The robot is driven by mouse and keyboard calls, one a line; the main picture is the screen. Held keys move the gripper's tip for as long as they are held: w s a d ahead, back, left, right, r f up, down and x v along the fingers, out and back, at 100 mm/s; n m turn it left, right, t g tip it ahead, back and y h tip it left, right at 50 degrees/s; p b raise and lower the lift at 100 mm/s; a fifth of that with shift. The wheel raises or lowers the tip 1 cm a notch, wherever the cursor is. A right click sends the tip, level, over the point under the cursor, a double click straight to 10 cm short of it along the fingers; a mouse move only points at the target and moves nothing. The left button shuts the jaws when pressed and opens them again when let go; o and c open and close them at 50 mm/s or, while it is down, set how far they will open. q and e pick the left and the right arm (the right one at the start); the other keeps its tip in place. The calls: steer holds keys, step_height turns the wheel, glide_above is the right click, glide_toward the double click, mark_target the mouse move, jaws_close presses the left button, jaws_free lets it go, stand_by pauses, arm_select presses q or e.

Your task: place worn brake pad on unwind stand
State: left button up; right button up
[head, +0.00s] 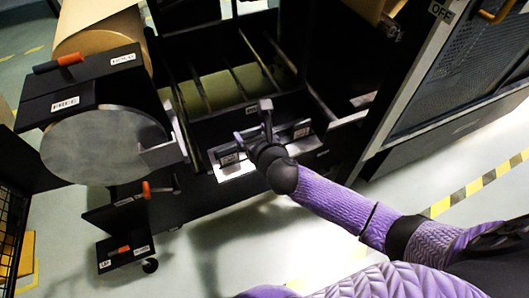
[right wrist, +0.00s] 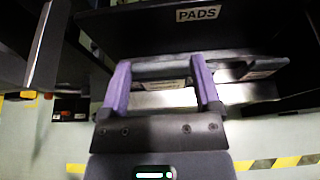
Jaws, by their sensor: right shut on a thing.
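My right gripper (head: 256,141) is over the narrow ledge on the front of the black bin unit in the head view. In the right wrist view its two purple fingers (right wrist: 160,72) stand wide apart, shut on a dark pad (right wrist: 150,67) with a small label I cannot read. The grip hides much of this pad in the head view. A second dark labelled pad (head: 301,130) lies to its right on the ledge (head: 238,171). The unwind stand (head: 88,82) is at the left, black, with a brown kraft roll (head: 98,30) and a grey disc (head: 105,147). My left gripper is not in view.
A sign reading PADS (right wrist: 197,14) is on the panel beyond my gripper. The slotted bin (head: 225,88) lies behind the ledge. Orange-handled levers (head: 62,63) stick out from the stand. A mesh-panelled cabinet (head: 450,75) stands at right. The floor in front is clear.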

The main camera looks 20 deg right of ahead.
step_height(320, 180, down, 8)
steer(key=b, duration=0.5)
steer(key=shift+a+f, duration=0.1)
steer(key=shift+f, duration=0.1)
steer(key=shift+r, duration=0.35)
steer(key=shift+f, duration=0.2)
steer(key=o, duration=1.1)
steer(key=shift+c, duration=0.2)
steer(key=shift+o, duration=0.3)
steer(key=shift+r, duration=0.1)
